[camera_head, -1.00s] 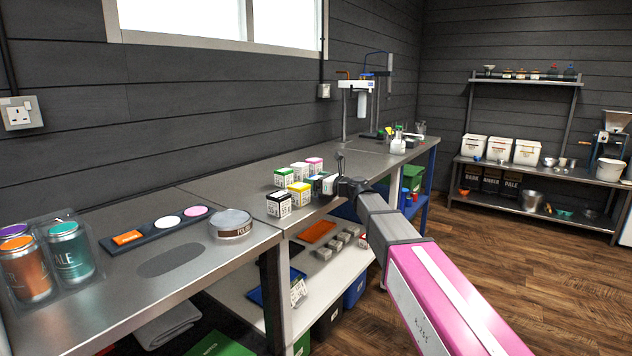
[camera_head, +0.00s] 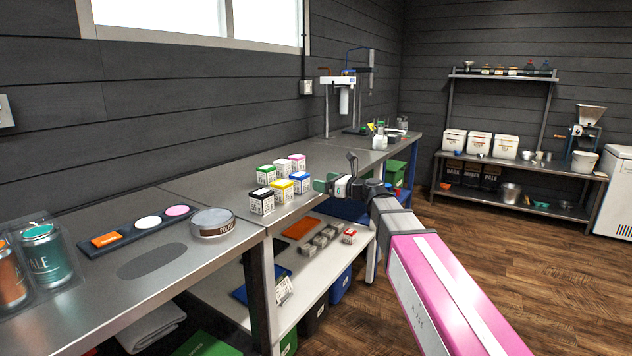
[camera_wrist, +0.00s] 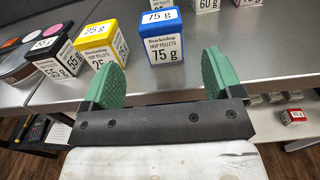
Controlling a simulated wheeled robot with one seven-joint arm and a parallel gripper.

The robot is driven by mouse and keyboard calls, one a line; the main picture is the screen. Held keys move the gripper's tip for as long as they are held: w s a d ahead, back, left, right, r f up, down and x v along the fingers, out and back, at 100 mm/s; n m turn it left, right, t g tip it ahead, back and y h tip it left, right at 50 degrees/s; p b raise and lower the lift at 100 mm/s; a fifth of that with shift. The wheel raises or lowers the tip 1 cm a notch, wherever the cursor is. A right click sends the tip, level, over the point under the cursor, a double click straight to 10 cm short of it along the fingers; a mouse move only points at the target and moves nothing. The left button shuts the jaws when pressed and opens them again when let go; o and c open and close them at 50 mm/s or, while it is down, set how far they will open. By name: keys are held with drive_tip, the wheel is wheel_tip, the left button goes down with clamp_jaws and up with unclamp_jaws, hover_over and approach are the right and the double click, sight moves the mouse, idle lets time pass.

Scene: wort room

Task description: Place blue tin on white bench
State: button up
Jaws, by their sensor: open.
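The blue tin (camera_head: 300,184), a small box with a blue lid and a white "75 g" label, stands upright on the steel bench, at the right of a tin group. In the wrist view the blue tin (camera_wrist: 160,38) stands just ahead of the gap between my fingers. My gripper (camera_head: 336,184) has green finger pads and is to the right of the tin. In the wrist view my gripper (camera_wrist: 157,78) is open and empty, its fingers wide apart. A white surface (camera_head: 315,262) lies low under the steel bench; I cannot tell whether it is the white bench.
A yellow tin (camera_head: 282,192), a black tin (camera_head: 261,202) and others stand close beside the blue one. The white surface holds trays and small boxes, with bare room near its front. A round tin (camera_head: 212,222) stands nearer on the steel bench (camera_head: 225,262).

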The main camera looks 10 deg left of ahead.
drive_tip(key=s+d+f+n+g+h, duration=0.1)
drive_tip(key=s+d+f+n+h, duration=0.3)
drive_tip(key=f, duration=0.4)
drive_tip(key=s+d+f+n+g+h, duration=0.15)
drive_tip(key=d+f+n, duration=0.25)
drive_tip(key=d+f, duration=0.4)
drive_tip(key=s+d+f+n+g+h, duration=0.1)
drive_tip(key=s+d+f+n+h, duration=0.25)
drive_tip(key=f, duration=0.55)
drive_tip(key=s+d+f+n+g+h, duration=0.1)
drive_tip(key=s+d+f+n+h, duration=0.2)
drive_tip(key=d, duration=0.6)
drive_tip(key=s+d+f+n+g+h, duration=0.2)
drive_tip(key=s+d+f+n+h, duration=0.2)
drive_tip(key=s+d+f+n, duration=0.4)
wheel_tip(320, 180, down, 2)
drive_tip(key=shift+s+d+f+h, duration=0.2)
drive_tip(key=shift+d+f+h, duration=0.1)
drive_tip(key=shift+d, duration=0.45)
drive_tip(key=shift+a, duration=0.1)
